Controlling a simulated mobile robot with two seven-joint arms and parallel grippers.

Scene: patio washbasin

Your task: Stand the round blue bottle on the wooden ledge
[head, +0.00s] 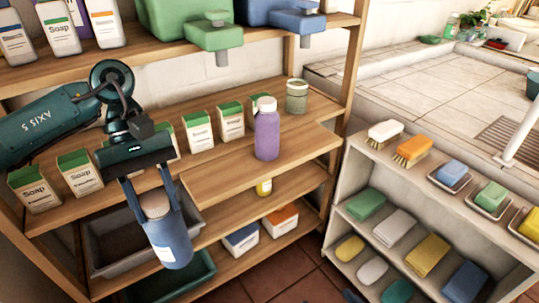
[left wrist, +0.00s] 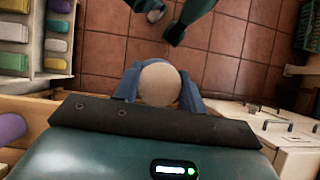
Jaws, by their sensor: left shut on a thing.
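The round blue bottle (head: 168,243) has a pale tan cap and a white label. My left gripper (head: 155,203) is shut on it from above and holds it roughly upright, in front of the shelving and below the level of the wooden ledge. The ledge (head: 222,187) juts out from the middle shelf, right of the bottle and apart from it. In the left wrist view the bottle's cap (left wrist: 160,84) shows between the fingers, with blue on both sides.
A purple bottle (head: 267,135) stands toward the ledge's right part, with a green-lidded jar (head: 296,96) behind it. Several soap boxes (head: 200,133) line the middle shelf. A grey bin (head: 98,262) is below. The ledge's front left is clear.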

